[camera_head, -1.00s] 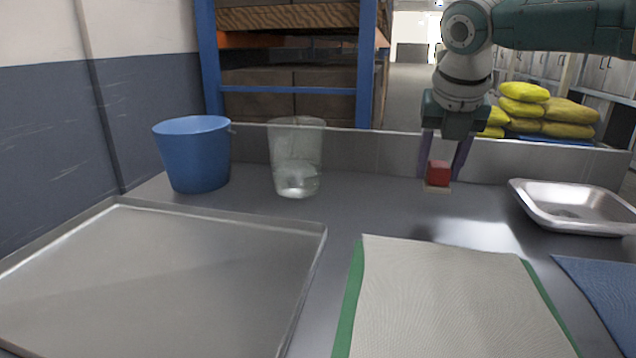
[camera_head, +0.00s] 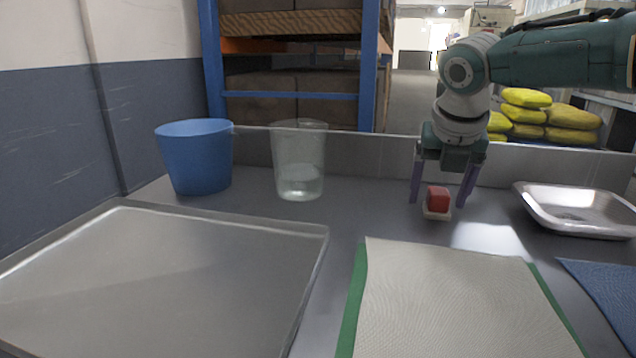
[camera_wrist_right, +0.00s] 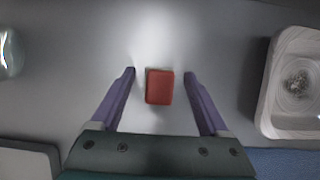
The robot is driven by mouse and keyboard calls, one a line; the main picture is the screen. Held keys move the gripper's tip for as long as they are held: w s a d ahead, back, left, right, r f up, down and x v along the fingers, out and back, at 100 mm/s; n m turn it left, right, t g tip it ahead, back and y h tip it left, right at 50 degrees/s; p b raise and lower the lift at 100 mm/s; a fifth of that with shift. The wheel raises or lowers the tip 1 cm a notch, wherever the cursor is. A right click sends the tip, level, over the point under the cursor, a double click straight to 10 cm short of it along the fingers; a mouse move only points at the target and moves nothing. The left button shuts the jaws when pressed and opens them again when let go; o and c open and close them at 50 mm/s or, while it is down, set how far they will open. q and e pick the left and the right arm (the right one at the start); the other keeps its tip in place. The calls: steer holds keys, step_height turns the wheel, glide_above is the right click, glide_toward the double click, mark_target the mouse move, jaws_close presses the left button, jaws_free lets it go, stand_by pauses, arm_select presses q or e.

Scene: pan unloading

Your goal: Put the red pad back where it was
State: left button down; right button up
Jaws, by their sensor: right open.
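The red pad (camera_head: 437,199) sits on a pale base on the grey worktop, behind the beige mat. It also shows in the right wrist view (camera_wrist_right: 160,87), between the two fingers and apart from both. My right gripper (camera_head: 436,198) is open, its purple fingers pointing down on either side of the pad; it also shows in the right wrist view (camera_wrist_right: 160,74). My left gripper is in neither view.
A blue bucket (camera_head: 196,158) and a clear cup (camera_head: 299,165) stand at the back left. A large metal tray (camera_head: 150,275) lies front left. A beige mat with green edges (camera_head: 455,300) lies in front. A metal dish (camera_head: 580,211) and blue cloth (camera_head: 604,285) are at right.

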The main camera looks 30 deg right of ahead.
steer(key=shift+r, duration=0.1)
steer(key=shift+r, duration=0.3)
steer(key=p+v, duration=0.3)
steer(key=v, duration=0.8)
steer(key=shift+r, duration=0.2)
steer(key=shift+s+a, duration=0.1)
steer(key=shift+a, duration=0.1)
